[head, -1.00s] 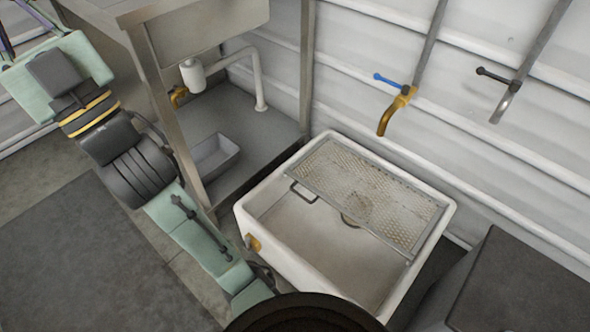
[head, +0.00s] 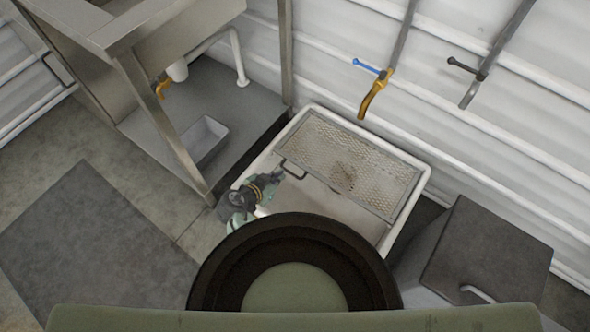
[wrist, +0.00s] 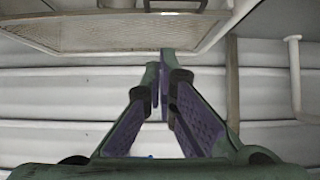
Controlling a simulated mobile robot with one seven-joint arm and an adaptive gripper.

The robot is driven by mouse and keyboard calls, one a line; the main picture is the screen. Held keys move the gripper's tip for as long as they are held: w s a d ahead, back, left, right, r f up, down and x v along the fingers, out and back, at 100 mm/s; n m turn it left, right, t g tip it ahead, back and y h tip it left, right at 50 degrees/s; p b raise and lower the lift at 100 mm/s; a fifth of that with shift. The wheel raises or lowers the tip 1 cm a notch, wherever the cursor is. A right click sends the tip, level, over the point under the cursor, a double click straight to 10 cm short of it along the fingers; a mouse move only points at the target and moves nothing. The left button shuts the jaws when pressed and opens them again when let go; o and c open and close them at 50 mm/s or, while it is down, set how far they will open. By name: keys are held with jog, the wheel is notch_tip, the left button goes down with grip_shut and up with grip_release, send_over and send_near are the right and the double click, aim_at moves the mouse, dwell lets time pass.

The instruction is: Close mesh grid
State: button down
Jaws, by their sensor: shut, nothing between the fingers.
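The mesh grid (head: 345,166) is a framed metal mesh lying over the back part of the white basin (head: 412,208); the front part of the basin is uncovered. A dark bent handle (head: 291,168) sits on the grid's front edge near its left end. My gripper (head: 279,174) is over the basin's left side, close to the handle; whether it touches the handle cannot be told. In the wrist view my gripper (wrist: 163,75) is shut and empty, with its purple-padded fingers together. The mesh grid (wrist: 110,35) shows beyond them at upper left. My own body hides the basin's front.
A steel sink stand (head: 160,125) with a small grey tray (head: 204,140) on its lower shelf is at left. A dark-topped box (head: 485,255) stands at right.

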jog(key=w+d+f, duration=0.5)
jog(key=w+f, duration=0.1)
jog(key=f, duration=0.4)
jog(key=shift+w+d+f+p, duration=0.2)
jog(key=shift+w+p, duration=0.1)
jog(key=shift+p, duration=0.15)
